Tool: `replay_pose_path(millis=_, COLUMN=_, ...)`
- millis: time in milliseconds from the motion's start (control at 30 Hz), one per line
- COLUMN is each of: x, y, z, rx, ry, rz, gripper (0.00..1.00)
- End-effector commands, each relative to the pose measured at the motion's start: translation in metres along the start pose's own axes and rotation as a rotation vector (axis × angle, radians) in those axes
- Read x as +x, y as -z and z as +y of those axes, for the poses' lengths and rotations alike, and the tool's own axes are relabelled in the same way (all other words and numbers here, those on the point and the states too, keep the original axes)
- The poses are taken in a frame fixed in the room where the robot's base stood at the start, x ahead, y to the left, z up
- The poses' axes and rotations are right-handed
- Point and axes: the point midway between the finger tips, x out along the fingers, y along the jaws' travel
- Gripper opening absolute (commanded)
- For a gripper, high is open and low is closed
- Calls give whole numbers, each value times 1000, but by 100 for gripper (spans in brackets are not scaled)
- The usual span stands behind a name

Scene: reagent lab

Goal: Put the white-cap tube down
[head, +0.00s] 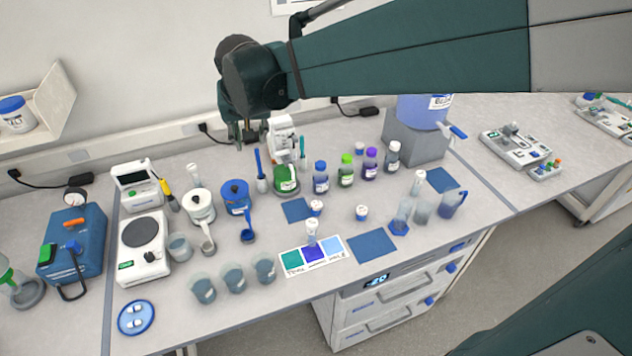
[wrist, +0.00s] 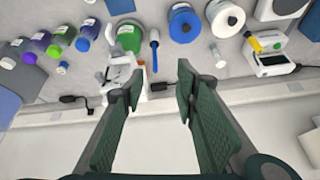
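A small clear tube with a white cap (head: 312,232) stands upright on the middle, violet-blue square of a colour card (head: 292,262) near the front of the bench. Two similar pale-capped tubes show in the head view: one (head: 194,176) behind the white pot, one (head: 417,184) at the right by the beakers. My gripper (head: 244,138) is high at the back of the bench, behind the bottles and away from the card. In the wrist view my gripper (wrist: 160,84) has its fingers apart with nothing between them.
Several capped bottles (head: 346,172) stand mid-bench, near a white microscope-like device (head: 283,138). Blue mats (head: 371,246) lie beside the card. Three small beakers (head: 233,278) stand front left. A hotplate (head: 144,244) is at left.

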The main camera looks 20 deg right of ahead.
Motion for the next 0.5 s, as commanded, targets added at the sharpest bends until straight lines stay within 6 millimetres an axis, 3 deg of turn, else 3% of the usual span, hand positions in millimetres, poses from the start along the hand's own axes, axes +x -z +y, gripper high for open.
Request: replay_pose_path(millis=500, x=-57, y=-70, z=70, rx=-61, ry=26, rz=43, gripper=30)
